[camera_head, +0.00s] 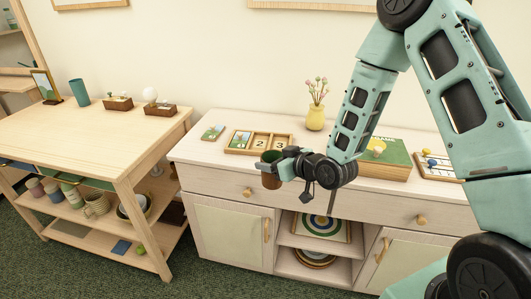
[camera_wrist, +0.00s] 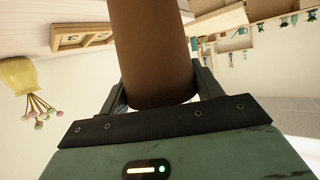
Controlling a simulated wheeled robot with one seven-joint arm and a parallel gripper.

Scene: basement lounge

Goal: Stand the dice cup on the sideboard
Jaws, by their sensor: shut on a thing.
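The brown dice cup (camera_head: 270,180) is between the jaws of my gripper (camera_head: 276,162), which is shut on it. In the head view it looks roughly upright at the front edge of the pale sideboard (camera_head: 220,187). I cannot tell from this view whether its base touches the top or hangs clear. In the wrist view the brown cup (camera_wrist: 155,50) fills the upper middle, with a finger of my gripper (camera_wrist: 160,95) on either side. That view is turned nearly upside down. My gripper hides part of the cup.
On the sideboard stand a number tray (camera_head: 234,150), a small green card box (camera_head: 213,132), a yellow flower vase (camera_head: 315,118), a green game box (camera_head: 385,158) and a bead board (camera_head: 436,165). A wooden table (camera_head: 110,135) stands left. Bare top lies at the front left.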

